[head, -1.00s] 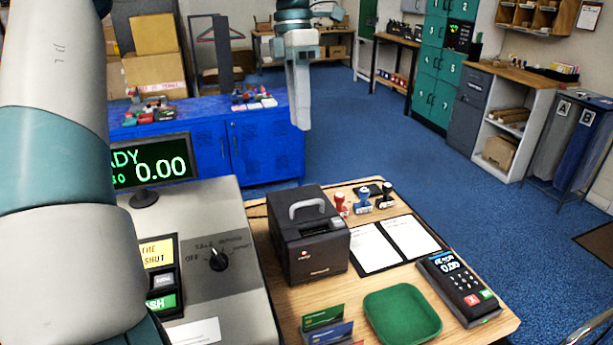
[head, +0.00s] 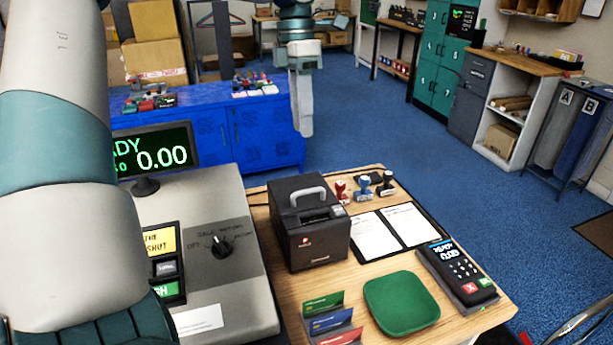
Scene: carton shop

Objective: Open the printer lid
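The printer (head: 310,241) is a black box on the wooden counter in the middle of the head view. Its lid (head: 297,188) lies shut on top and carries a light grey loop handle (head: 307,197). My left gripper (head: 303,132) hangs with its fingers pointing down, above and beyond the printer in the picture, apart from it. The fingers overlap from this side, so their opening cannot be told. Nothing shows held in them. My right gripper is not in view.
The cash register (head: 215,290) with its display (head: 165,156) stands left of the printer. Stamps (head: 362,188), a clipboard (head: 398,228), a card terminal (head: 457,273), a green tray (head: 401,303) and a card holder (head: 332,325) surround it. A blue cabinet (head: 262,138) stands behind.

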